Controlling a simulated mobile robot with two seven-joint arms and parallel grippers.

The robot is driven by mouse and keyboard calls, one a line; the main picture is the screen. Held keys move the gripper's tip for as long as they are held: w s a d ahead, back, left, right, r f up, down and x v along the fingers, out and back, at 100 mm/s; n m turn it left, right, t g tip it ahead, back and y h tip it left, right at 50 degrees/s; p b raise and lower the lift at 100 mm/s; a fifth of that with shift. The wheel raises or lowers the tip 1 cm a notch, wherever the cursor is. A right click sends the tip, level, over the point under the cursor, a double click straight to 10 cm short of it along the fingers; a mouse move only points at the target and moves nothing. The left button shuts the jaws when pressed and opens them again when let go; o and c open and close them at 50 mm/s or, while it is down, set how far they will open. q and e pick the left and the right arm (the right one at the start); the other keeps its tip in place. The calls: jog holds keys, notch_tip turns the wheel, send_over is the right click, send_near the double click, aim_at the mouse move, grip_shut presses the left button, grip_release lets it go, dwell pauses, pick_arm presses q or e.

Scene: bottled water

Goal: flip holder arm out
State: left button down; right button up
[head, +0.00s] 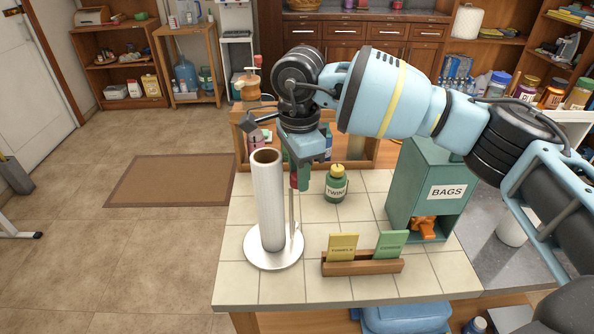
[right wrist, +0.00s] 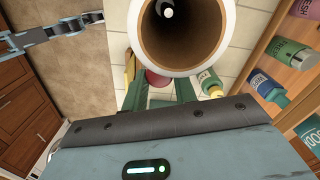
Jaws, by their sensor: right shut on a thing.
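A white paper roll (head: 268,205) stands upright on a holder with a round white base (head: 273,257). The holder's thin metal arm (head: 291,212) rises beside the roll on its right, with a dark red knob (head: 293,180) at its top. My right gripper (head: 301,179) reaches down from above, just right of the roll's upper part, its green fingers shut on the knob. In the right wrist view the red knob (right wrist: 158,79) shows between the two fingers, close to the open end of the roll (right wrist: 180,30).
A green twine jar (head: 336,187) stands behind to the right. A wooden rack (head: 361,266) with two seed packets sits in front, and a green bags box (head: 432,190) at the right. A wooden shelf unit (head: 243,137) stands behind. The tiled counter's front left is clear.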

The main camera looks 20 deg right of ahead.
pick_arm(q)
jog(key=shift+s+d+f+g+b, duration=0.1)
jog(key=shift+s+f+b, duration=0.2)
jog(key=shift+f+b, duration=0.2)
jog(key=shift+s+a+f+g+b, duration=0.1)
jog(key=shift+s+f+b, duration=0.15)
jog(key=shift+f+b, duration=0.25)
jog(key=shift+s+d+f+g+b, duration=0.1)
jog(key=shift+s+f+b, duration=0.25)
jog(key=shift+f, duration=0.25)
pick_arm(e)
jog(key=shift+w+d+n, duration=0.5)
jog(key=shift+d+n, duration=0.35)
jog(key=shift+n, duration=1.5)
jog(key=shift+w+d+n, duration=0.45)
jog(key=shift+d+n, duration=0.35)
jog(key=shift+n, duration=1.5)
jog(key=shift+w+d+n, duration=0.5)
jog(key=shift+d+n, duration=0.35)
jog(key=shift+n, duration=1.5)
jog(key=o, duration=1)
pick_arm(q)
jog(key=shift+f, duration=0.15)
pick_arm(e)
jog(key=shift+r, duration=3.9)
